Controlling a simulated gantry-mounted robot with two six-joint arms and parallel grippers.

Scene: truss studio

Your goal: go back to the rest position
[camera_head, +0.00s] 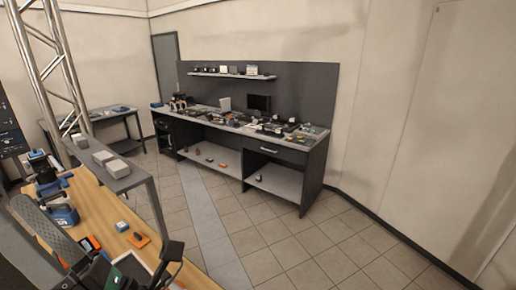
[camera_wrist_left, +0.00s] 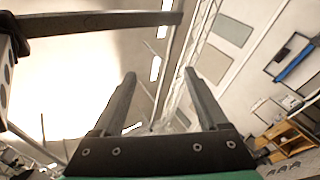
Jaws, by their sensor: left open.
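My left gripper (camera_wrist_left: 159,73) is open in the left wrist view, with its two dark fingers apart and nothing between them. It points at the ceiling and upper walls, clear of any object. In the head view, a grey arm link of mine (camera_head: 48,232) comes in at the lower left. A green and black part at the bottom edge appears to belong to the left gripper, but its fingers are hard to make out there. My right gripper is not in view.
A wooden bench (camera_head: 95,205) at the lower left holds a blue-and-white box (camera_head: 122,227), an orange item (camera_head: 138,240) and blue tools. A metal truss (camera_head: 50,65) rises behind it. A cluttered grey workbench (camera_head: 315,150) stands at the back. The tiled floor (camera_head: 290,235) is clear.

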